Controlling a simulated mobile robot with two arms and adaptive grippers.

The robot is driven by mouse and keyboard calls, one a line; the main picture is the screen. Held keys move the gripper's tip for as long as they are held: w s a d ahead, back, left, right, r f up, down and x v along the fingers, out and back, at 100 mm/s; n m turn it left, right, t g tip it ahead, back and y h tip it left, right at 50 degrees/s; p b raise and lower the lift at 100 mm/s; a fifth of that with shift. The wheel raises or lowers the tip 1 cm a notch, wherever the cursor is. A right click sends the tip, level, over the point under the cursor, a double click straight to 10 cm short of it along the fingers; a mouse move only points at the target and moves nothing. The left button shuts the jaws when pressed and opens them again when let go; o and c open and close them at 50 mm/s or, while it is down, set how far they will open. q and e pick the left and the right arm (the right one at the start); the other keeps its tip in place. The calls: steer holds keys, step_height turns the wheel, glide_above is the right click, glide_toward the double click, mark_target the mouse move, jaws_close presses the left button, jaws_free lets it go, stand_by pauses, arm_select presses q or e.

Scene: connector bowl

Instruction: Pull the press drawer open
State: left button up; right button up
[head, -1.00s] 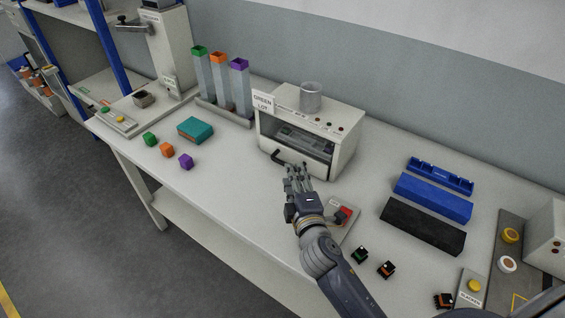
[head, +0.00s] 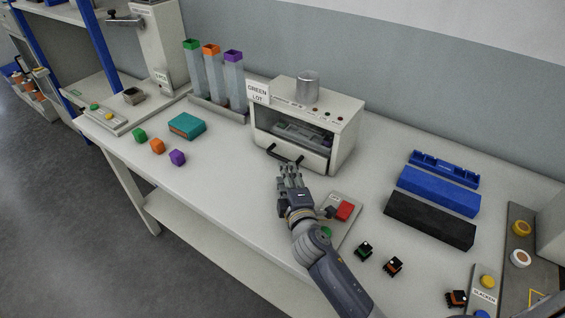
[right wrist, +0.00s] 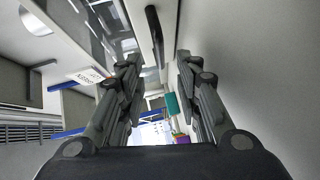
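The press (head: 343,135) is a white box with a dark window, standing at the back middle of the table. Its drawer front (head: 313,159) is low on the near face and looks shut. A black bar handle (head: 275,151) is on the drawer front. My right gripper (head: 289,167) is just in front of the handle in the head view. In the right wrist view its two fingers (right wrist: 158,65) are spread apart. The handle (right wrist: 154,35) shows ahead between the finger lines, with no visible grip. Contact cannot be told. My left gripper is out of view.
A metal cup (head: 307,88) and a GREEN LOT sign (head: 258,93) are on the press. A control box with a red button (head: 344,210) lies right of my forearm. Blue (head: 438,191) and black (head: 430,221) blocks lie farther right.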

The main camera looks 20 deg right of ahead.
mark_target(282, 160)
steer(key=w, duration=0.4)
steer(key=w+f, duration=0.1)
steer(key=w, duration=0.1)
steer(key=shift+w+d, duration=0.25)
steer(key=shift+d, duration=0.1)
steer(key=shift+c, duration=0.2)
jaws_close()
